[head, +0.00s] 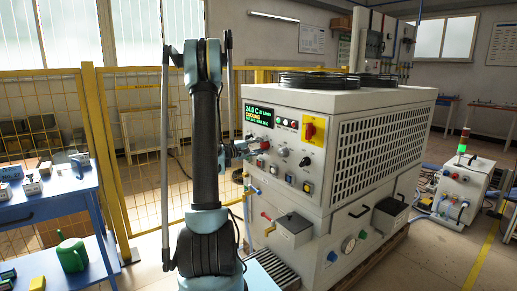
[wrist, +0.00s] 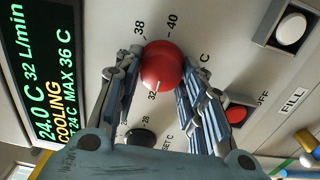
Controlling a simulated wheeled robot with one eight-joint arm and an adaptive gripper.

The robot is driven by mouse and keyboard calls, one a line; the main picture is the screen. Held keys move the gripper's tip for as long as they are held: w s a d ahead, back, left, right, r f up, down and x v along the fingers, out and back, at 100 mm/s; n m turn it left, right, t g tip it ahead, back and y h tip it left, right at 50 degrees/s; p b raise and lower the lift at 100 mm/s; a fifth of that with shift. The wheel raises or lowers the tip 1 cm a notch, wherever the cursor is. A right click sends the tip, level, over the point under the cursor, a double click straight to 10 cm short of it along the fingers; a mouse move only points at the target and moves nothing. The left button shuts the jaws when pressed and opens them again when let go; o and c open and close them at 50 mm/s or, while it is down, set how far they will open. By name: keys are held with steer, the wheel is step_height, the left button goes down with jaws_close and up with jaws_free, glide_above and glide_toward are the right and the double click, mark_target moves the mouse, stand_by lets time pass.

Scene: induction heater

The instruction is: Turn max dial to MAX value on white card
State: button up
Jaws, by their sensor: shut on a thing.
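The red dial (wrist: 162,62) sits on the cooler's front panel, with a printed scale around it; 32, 38 and 40 are legible. A small white mark shows on the dial's lower edge; its exact reading is hard to tell. My gripper (wrist: 160,78) is shut on the red dial, one finger on each side. In the head view my gripper (head: 248,149) is against the panel. The display (wrist: 38,80) reads 24.0 C, 32 L/min, COOLING, MAX 36 C; it also shows in the head view (head: 259,117). I cannot pick out the white card for certain.
A black dial (wrist: 139,137) lies just below the red one, close to my fingers. A red button (wrist: 237,114) and a white button (wrist: 291,27) are to the right. A red-and-yellow switch (head: 313,130) is on the panel. A blue table (head: 50,207) stands at left.

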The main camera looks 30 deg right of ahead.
steer(key=shift+f, duration=0.1)
steer(key=o, duration=1)
steer(key=a, duration=0.8)
steer(key=s+a, duration=0.1)
steer(key=a, duration=0.3)
steer(key=s+a+f+y, duration=0.3)
steer(key=s+a+y, duration=0.3)
steer(key=s+a, duration=0.4)
steer(key=s+a+f+y, duration=0.4)
steer(key=s+a+y, duration=0.2)
steer(key=s+a, duration=0.4)
steer(key=s+a+f+y, duration=0.4)
steer(key=s+a+y, duration=0.2)
steer(key=s+a, duration=0.4)
steer(key=shift+s+a+m+t, duration=0.15)
steer(key=shift+s+a+m, duration=0.05)
steer(key=shift+a, duration=0.75)
steer(key=shift+s+a+m+t, duration=0.15)
steer(key=shift+a+m, duration=0.05)
steer(key=shift+a, duration=0.75)
